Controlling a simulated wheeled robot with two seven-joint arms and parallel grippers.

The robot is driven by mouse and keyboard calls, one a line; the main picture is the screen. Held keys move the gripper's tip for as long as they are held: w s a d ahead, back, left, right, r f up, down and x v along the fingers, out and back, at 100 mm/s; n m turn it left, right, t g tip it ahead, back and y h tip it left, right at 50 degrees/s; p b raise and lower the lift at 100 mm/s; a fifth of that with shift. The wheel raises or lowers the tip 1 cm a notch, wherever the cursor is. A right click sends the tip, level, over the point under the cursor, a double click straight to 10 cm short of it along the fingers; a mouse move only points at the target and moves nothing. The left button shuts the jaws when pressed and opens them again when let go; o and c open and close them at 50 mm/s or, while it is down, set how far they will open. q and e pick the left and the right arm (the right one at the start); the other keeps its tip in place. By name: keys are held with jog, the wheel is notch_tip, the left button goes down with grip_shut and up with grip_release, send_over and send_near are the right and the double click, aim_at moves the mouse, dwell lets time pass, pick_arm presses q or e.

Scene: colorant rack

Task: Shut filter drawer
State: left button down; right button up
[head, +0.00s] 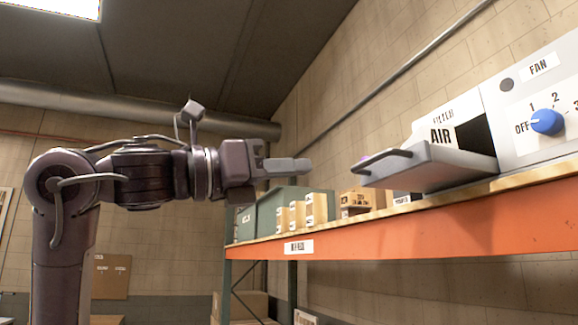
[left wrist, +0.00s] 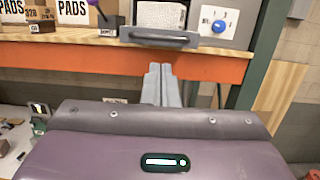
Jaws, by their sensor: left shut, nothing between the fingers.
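The filter drawer (head: 430,168) is a grey tray standing out from a white air unit (head: 500,112) on the shelf. Its dark bar handle (head: 386,158) faces my left gripper (head: 308,167). In the left wrist view, the drawer front (left wrist: 158,41) is ahead of the fingers, with a pale, textured block (left wrist: 160,15) above it, apparently the filter. My left gripper is shut and empty, its fingers pointing at the drawer with a visible gap to the handle. In the left wrist view, the fingertips (left wrist: 160,70) appear just below the drawer front. My right gripper is out of view.
The shelf's orange beam (head: 400,229) runs beneath the drawer. Several small boxes (head: 316,208) and a grey-green bin (head: 270,212) stand on the shelf. A blue fan dial (head: 546,122) sits right of the drawer. Green posts (left wrist: 268,55) hold up the shelf.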

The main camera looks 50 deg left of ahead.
aim_at(367, 162)
pick_arm(q)
jog(key=p+x, duration=0.1)
jog(key=x, duration=0.3)
jog(key=p+x, duration=0.2)
jog(key=x, duration=0.3)
jog(key=shift+w+d+r, duration=0.1)
jog(key=shift+w+r, duration=0.15)
jog(key=shift+w+d+p, duration=0.15)
jog(key=shift+w+p, duration=0.15)
jog(key=shift+w, duration=0.15)
jog(key=shift+d, duration=0.1)
